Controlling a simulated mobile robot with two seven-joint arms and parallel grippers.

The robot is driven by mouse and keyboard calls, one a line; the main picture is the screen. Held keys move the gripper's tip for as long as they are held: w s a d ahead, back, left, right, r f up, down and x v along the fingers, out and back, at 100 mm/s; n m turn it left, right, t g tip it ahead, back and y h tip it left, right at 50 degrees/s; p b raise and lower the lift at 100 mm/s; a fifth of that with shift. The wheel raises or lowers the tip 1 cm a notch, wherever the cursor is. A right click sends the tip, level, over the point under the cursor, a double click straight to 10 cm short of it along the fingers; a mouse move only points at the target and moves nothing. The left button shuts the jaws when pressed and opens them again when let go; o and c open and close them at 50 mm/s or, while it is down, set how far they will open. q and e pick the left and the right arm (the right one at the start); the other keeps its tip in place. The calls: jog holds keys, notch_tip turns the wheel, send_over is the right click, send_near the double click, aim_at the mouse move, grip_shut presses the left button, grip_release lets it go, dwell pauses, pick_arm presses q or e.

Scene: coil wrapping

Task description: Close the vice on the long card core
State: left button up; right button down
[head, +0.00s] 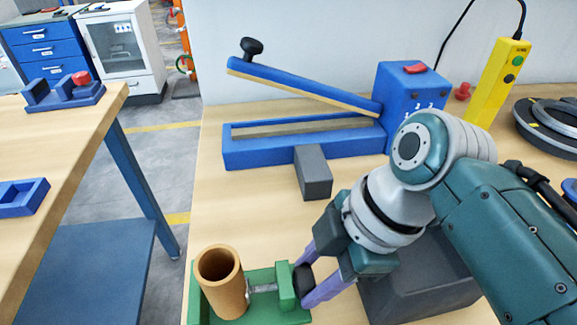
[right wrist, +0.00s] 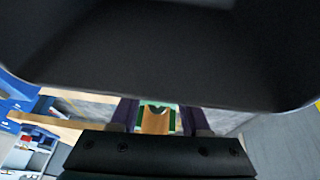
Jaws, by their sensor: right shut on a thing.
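The long card core (head: 222,283), a tan hollow tube, stands upright in the green vice (head: 287,287) at the bottom of the head view. A grey screw (head: 264,288) runs from the vice's right block towards the core. I cannot tell whether the jaw touches the core. My right gripper (head: 305,276) has its purple fingers shut on the vice's black knob (head: 301,281), to the right of the vice. In the right wrist view the core (right wrist: 156,121) shows between the fingers, with green vice parts around it. My left gripper is not in view.
A dark grey bin (head: 425,300) stands under my right arm. Behind are a blue lever device (head: 265,150), a grey block (head: 313,173), a yellow button box (head: 497,82) and dark rings (head: 550,125). A second table (head: 75,125) stands left across a gap.

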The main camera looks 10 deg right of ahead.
jog(key=shift+w+g, duration=0.15)
jog(key=shift+g, duration=0.55)
jog(key=shift+f+g+b, duration=0.15)
jog(key=shift+g+b, duration=0.2)
jog(key=shift+g, duration=0.15)
jog(key=shift+m, duration=0.3)
jog(key=shift+c, duration=1.9)
grip_release()
